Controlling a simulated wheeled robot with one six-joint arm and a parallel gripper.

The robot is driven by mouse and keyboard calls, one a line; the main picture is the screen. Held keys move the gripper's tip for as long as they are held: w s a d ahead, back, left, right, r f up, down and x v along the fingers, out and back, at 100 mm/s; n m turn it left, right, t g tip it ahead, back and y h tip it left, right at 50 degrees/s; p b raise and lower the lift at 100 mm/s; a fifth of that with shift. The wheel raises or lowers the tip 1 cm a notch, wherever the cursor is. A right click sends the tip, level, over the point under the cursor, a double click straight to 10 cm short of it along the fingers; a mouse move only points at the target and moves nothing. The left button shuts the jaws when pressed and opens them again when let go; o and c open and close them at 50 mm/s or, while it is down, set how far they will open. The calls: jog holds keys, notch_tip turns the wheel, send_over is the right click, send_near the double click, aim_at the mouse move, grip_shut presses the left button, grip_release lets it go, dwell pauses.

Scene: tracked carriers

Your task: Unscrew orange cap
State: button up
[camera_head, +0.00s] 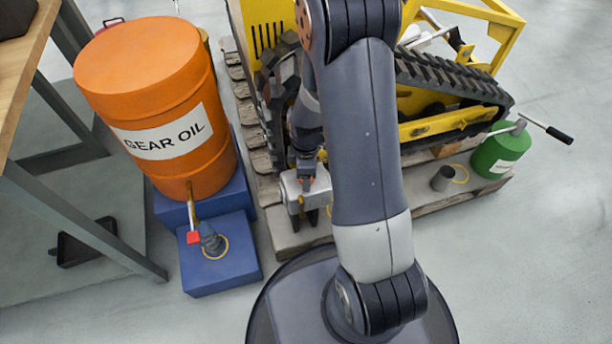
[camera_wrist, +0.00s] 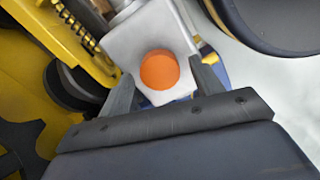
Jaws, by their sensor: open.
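The orange cap (camera_wrist: 159,69) is round and sits on a pale grey block-shaped body (camera_wrist: 137,42) in the wrist view. My gripper (camera_wrist: 165,86) is open, with one dark finger on each side of the cap. Gaps show between the fingers and the cap, and nothing is held. I cannot tell how far above or below the cap the fingertips are. In the head view my gripper (camera_head: 304,216) points down beside the yellow tracked carrier (camera_head: 268,22). I cannot make out the cap clearly there, as my arm covers much of that area.
An orange gear oil drum (camera_head: 150,85) stands on a blue stand (camera_head: 222,266) at the left, beside a workbench (camera_head: 22,65). A green can (camera_head: 500,150) and a small grey cup (camera_head: 443,178) stand on the wooden pallet at the right. The floor at lower right is clear.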

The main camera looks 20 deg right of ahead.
jog(key=m, duration=0.7)
jog(key=shift+m, duration=0.4)
jog(key=m, duration=1.9)
jog(key=c, duration=0.9)
jog(key=n, duration=0.7)
jog(key=shift+c, duration=0.3)
jog(key=shift+n, duration=1.4)
